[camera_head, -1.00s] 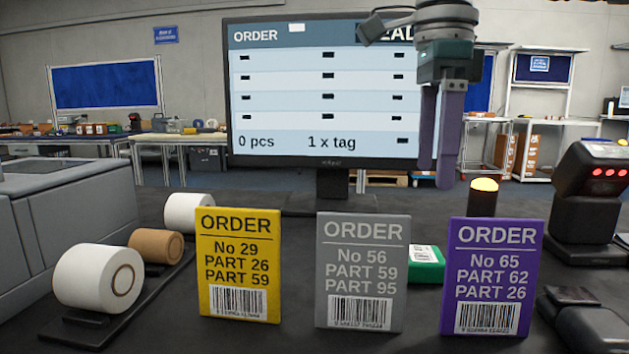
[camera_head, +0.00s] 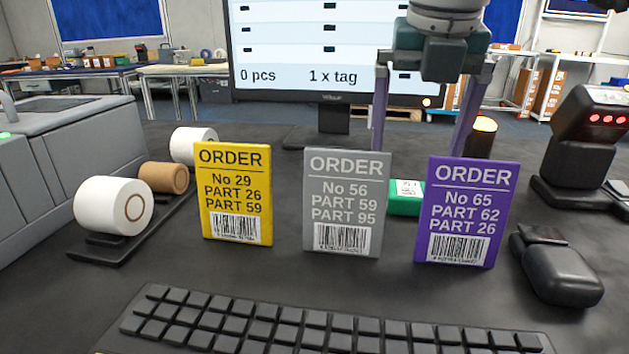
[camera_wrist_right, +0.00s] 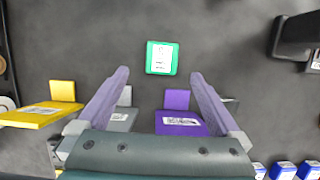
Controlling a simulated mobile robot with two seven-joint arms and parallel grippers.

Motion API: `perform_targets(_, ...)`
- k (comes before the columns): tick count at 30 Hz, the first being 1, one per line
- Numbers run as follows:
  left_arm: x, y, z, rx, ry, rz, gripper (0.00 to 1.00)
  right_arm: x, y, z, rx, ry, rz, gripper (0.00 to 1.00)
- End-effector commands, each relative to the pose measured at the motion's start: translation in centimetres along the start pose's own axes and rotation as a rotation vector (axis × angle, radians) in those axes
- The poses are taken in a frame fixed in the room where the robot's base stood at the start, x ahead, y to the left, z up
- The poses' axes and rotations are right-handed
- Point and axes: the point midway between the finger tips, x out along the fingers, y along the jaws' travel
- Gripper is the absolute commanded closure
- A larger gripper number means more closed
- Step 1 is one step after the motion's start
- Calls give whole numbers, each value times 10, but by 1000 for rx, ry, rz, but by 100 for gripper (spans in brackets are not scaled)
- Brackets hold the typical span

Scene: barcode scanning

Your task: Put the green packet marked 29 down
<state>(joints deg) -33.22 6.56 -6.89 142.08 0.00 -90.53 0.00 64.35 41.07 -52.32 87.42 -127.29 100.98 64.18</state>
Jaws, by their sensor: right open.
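The green packet (camera_head: 406,197) lies flat on the dark table, behind and between the grey and purple order cards. A white label is on its top, but I cannot read a number on it. My right gripper (camera_head: 421,148) is wide open and empty, pointing down over the table around the packet's position. In the right wrist view, the green packet (camera_wrist_right: 162,57) lies just beyond and between the two open fingertips (camera_wrist_right: 160,73), with neither finger touching it there. The order cards partly hide the packet and right fingertip in the head view. My left gripper is not seen.
Yellow (camera_head: 233,194), grey (camera_head: 343,203) and purple (camera_head: 467,212) order cards stand in a row, with a keyboard (camera_head: 325,325) in front. A monitor (camera_head: 330,50) stands behind. A scanner (camera_head: 580,150) and mouse-like device (camera_head: 560,270) are on the right. Tape rolls (camera_head: 115,205) stand left.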

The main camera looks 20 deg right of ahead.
Motion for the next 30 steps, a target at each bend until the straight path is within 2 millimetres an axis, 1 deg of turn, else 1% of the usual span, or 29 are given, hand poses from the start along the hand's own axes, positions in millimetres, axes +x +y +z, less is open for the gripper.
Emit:
perform_targets(1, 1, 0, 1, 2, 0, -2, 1, 10, -1, -1, 0, 3, -3, 0)
perform_targets(3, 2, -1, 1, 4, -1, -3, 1, 20, 0, -1, 0, 4, -2, 0)
perform_targets(8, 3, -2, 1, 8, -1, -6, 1, 34, -1, -1, -3, 3, -3, 0)
perform_targets(11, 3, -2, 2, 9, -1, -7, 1, 48, -3, -3, -3, 5, -4, 0)
perform_targets(15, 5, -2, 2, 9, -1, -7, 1, 71, -4, -4, -2, 4, -3, 0)
perform_targets(18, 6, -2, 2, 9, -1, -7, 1, 80, -4, -4, -4, 3, -1, 0)
perform_targets(21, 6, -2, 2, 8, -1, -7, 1, 83, -4, -3, -4, 2, -1, 0)
perform_targets(26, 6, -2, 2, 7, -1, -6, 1, 83, -4, -3, -4, 1, -1, 0)
perform_targets(30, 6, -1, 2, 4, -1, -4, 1, 82, -4, -3, -4, 1, -1, 15)
